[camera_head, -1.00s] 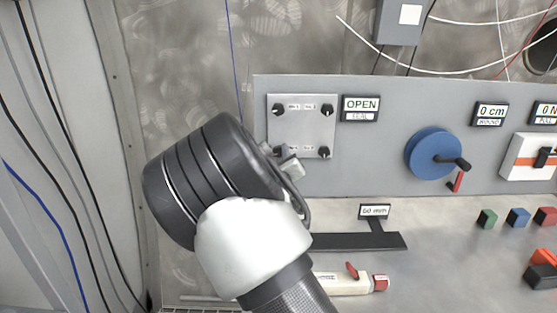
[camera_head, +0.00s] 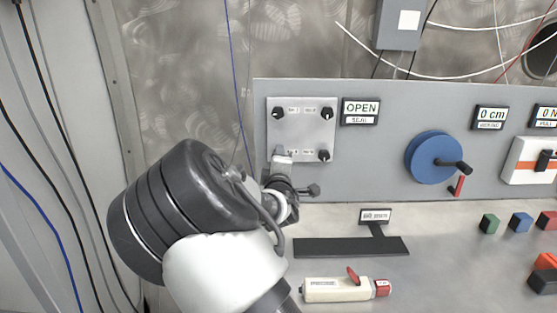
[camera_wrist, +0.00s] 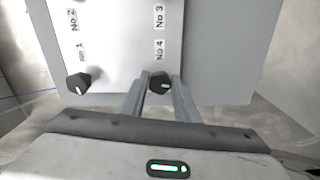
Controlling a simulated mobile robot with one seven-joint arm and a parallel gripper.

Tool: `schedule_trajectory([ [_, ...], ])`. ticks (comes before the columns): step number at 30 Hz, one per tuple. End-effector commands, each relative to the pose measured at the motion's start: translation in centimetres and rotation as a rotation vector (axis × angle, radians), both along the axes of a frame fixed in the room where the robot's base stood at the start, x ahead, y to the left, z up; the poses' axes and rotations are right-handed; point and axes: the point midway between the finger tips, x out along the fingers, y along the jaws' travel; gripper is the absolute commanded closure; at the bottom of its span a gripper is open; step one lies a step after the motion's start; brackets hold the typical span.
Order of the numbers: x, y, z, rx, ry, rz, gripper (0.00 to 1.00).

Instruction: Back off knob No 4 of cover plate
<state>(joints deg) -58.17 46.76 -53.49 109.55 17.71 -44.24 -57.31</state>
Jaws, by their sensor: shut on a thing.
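The cover plate (camera_head: 302,129) is a pale square on the grey panel, with dark knobs at its corners. Knobs show at its top left (camera_head: 278,113), top right (camera_head: 326,113) and bottom right (camera_head: 324,155). My gripper (camera_head: 281,152) is at the lower left corner and hides the knob there. In the wrist view, my gripper's fingers (camera_wrist: 160,88) stand on both sides of knob No 4 (camera_wrist: 159,82), a black knob with a white mark, and are shut on it. Knob No 1 (camera_wrist: 78,83) is to the left, clear of the fingers.
An OPEN sign (camera_head: 361,107) is right of the plate. A blue wheel with a crank (camera_head: 433,157) is farther right. Below are a black bracket (camera_head: 350,247) and a cream tool with red parts (camera_head: 340,289) on the bench. Several coloured blocks sit at the right.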

Motion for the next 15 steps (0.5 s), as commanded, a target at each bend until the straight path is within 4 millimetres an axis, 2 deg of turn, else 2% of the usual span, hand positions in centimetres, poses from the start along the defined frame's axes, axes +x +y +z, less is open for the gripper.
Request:
schedule_trajectory([
  [15, -0.02, -0.04, -0.03, -0.094, 0.001, -0.001, 0.94],
])
